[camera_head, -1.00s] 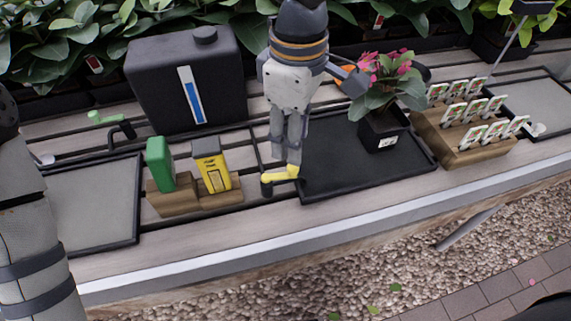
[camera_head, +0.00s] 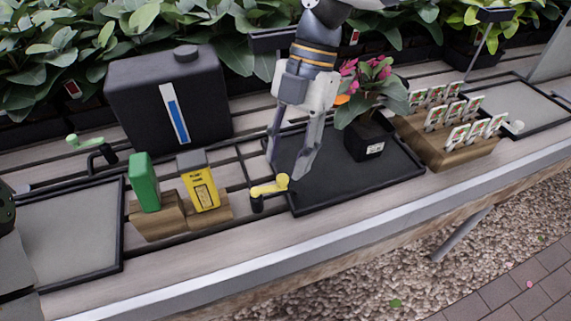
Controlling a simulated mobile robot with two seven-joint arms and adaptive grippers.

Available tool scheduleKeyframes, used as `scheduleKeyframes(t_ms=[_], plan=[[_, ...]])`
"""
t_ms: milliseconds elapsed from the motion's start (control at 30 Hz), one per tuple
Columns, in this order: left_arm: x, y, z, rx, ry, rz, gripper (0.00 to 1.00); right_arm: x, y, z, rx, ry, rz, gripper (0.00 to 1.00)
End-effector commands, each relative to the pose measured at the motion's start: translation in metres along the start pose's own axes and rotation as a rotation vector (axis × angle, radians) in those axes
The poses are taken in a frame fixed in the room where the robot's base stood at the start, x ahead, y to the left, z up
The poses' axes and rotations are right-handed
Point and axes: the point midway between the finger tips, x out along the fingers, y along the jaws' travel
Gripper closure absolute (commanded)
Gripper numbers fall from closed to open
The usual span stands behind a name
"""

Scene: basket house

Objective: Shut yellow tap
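The yellow tap (camera_head: 268,188) has a dark base and stands beside the front left corner of the black tray. Its handle points to the right and slightly back. My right gripper (camera_head: 287,172) points down just behind and right of the handle. Its two fingers are spread with a gap between them, and nothing shows between them. The left finger reaches down close to the handle's end; I cannot tell whether they touch. My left gripper is out of view; only part of my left arm shows at the left edge.
A green tap (camera_head: 85,142) is at the left. A black tank (camera_head: 165,100) stands behind a green box (camera_head: 144,182) and a yellow box (camera_head: 198,182) on wooden blocks. The black tray (camera_head: 345,188) holds a potted pink flower (camera_head: 368,110). A wooden seed-packet stand (camera_head: 455,150) is right.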

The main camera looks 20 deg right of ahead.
Motion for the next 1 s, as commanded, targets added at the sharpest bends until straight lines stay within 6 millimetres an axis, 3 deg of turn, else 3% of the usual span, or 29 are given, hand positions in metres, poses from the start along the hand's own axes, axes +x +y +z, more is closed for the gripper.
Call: scheduleKeyframes(t_ms=[200, 467, 633, 1000], plan=[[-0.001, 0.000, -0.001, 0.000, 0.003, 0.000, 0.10, 0.026, 0.000, 0.000, 0.000, 0.000, 0.000, 0.62], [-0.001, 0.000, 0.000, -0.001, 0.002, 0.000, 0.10, 0.028, 0.000, 0.000, 0.000, -0.001, 0.000, 0.62], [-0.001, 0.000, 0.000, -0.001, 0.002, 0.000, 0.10, 0.028, 0.000, 0.000, 0.000, -0.001, 0.000, 1.00], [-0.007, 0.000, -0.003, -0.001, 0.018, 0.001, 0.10, 0.026, -0.001, -0.002, 0.030, -0.003, 0.015, 1.00]])
